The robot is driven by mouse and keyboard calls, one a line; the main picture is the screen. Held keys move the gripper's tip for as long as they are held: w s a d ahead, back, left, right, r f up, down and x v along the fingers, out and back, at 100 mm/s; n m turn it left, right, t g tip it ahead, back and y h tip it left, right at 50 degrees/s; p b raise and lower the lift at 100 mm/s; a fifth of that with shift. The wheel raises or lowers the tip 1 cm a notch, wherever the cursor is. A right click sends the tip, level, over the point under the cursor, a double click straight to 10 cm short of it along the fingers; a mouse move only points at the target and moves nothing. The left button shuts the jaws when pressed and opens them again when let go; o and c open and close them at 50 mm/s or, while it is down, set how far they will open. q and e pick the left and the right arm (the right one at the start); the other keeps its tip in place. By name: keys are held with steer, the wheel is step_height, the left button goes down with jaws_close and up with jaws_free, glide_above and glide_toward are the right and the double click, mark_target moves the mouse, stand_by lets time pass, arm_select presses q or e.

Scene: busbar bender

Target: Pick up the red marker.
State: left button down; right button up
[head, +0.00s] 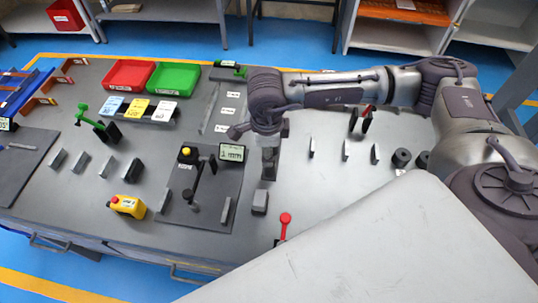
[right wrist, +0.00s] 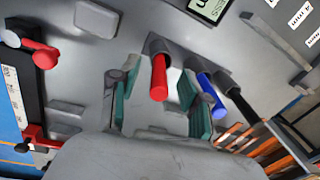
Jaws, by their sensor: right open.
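The red marker (right wrist: 159,78) shows in the right wrist view, its upper end set in a dark holder (right wrist: 156,45). My right gripper (right wrist: 155,98) is open, with one green-padded finger on each side of the marker. Gaps show between the pads and the marker, so it is not gripped. In the head view my right arm reaches in from the right and its wrist hides the marker. My left gripper is not in view.
A blue marker (right wrist: 212,96) and a black marker (right wrist: 243,103) stand close beside the right finger. A display (head: 231,153) is left of my wrist in the head view. A red-knobbed lever (head: 285,219) stands nearer the front. Red (head: 129,75) and green (head: 174,79) bins lie at the back.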

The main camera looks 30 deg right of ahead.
steer(key=shift+d+f+p, duration=0.25)
steer(key=shift+f+p, duration=0.1)
steer(key=shift+f, duration=0.8)
steer(key=shift+w+f, duration=0.1)
steer(key=shift+f, duration=0.4)
jaws_close()
steer(key=shift+r, duration=0.1)
